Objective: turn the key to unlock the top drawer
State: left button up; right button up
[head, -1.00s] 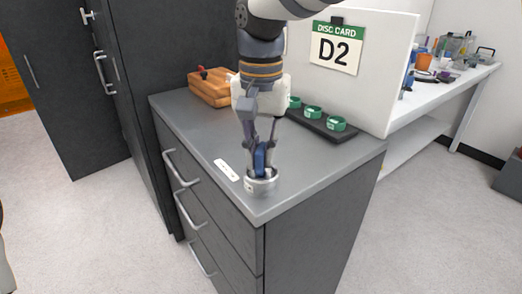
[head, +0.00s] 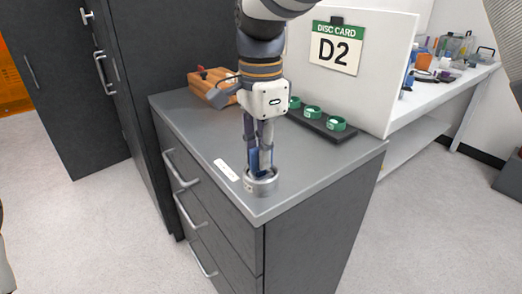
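My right gripper (head: 260,168) points down over the near corner of the grey cabinet top. Its fingertips reach into a small round metal cup (head: 262,187). A blue piece (head: 254,160) shows between or beside the fingers; I cannot tell whether it is the key's head or part of the gripper, nor whether the fingers press on anything. The top drawer (head: 201,174) of the grey cabinet looks shut, with a bar handle (head: 177,168) on its front. No keyhole can be made out. My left gripper is not in view.
A white label (head: 226,170) lies beside the cup. A white panel with a D2 card (head: 335,49) rises behind. Tall dark cabinets (head: 150,50) stand at the left.

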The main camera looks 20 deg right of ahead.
jog(key=o, duration=0.5)
notch_tip(320, 180, up, 12)
jog(key=shift+r, duration=0.1)
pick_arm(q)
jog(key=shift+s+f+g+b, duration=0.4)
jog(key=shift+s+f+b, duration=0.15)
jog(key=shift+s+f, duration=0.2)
pick_arm(e)
notch_tip(320, 180, up, 8)
